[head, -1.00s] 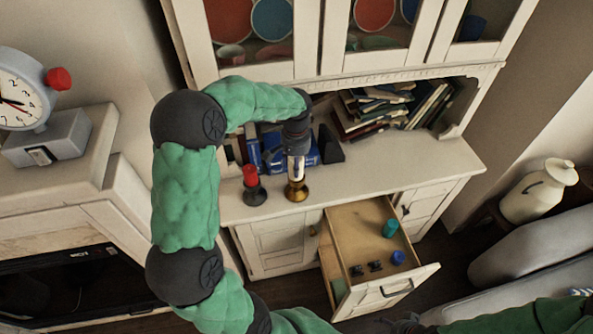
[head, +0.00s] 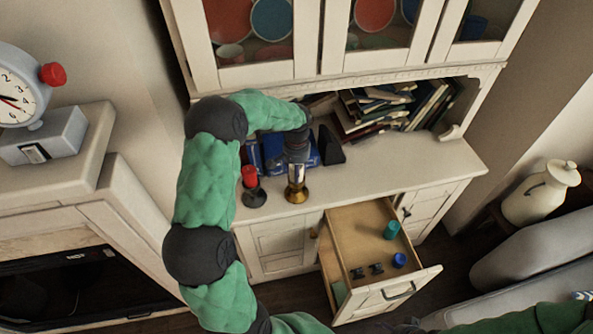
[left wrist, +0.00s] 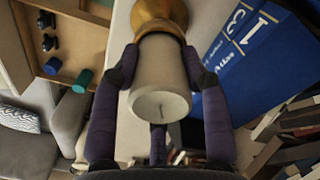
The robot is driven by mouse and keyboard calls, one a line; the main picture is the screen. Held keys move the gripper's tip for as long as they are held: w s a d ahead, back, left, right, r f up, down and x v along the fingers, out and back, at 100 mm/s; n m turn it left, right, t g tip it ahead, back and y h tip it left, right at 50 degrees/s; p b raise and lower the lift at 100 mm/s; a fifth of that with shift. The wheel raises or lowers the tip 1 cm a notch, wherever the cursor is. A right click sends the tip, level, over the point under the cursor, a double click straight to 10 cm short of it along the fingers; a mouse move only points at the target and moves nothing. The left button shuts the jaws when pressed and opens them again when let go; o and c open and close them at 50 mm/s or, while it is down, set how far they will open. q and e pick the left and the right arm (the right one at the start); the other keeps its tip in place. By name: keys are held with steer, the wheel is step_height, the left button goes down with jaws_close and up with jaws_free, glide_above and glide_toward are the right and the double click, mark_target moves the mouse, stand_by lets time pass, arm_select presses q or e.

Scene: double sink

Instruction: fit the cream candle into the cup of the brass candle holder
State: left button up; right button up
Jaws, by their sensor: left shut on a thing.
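The cream candle (left wrist: 162,75) is between the fingers of my left gripper (left wrist: 166,68), which is shut on it. In the head view my left gripper (head: 297,158) points down over the counter with the candle (head: 296,174) showing below it. The brass candle holder (head: 296,192) stands upright on the counter directly under the candle. In the left wrist view the candle's far end meets the holder's cup (left wrist: 160,14). The candle hides the cup's inside, so I cannot tell how deep it sits. My right gripper is out of view.
A dark holder with a red candle (head: 250,178) stands just left of the brass one. Blue books (head: 270,152) and a dark bookend (head: 331,147) are behind. An open drawer (head: 350,225) with small items juts out below. The counter to the right is clear.

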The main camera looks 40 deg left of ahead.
arm_select(q)
steer(key=shift+f, duration=0.2)
steer(key=o, duration=1.2)
steer(key=shift+r, duration=0.2)
step_height(320, 180, up, 12)
steer(key=shift+p, duration=1)
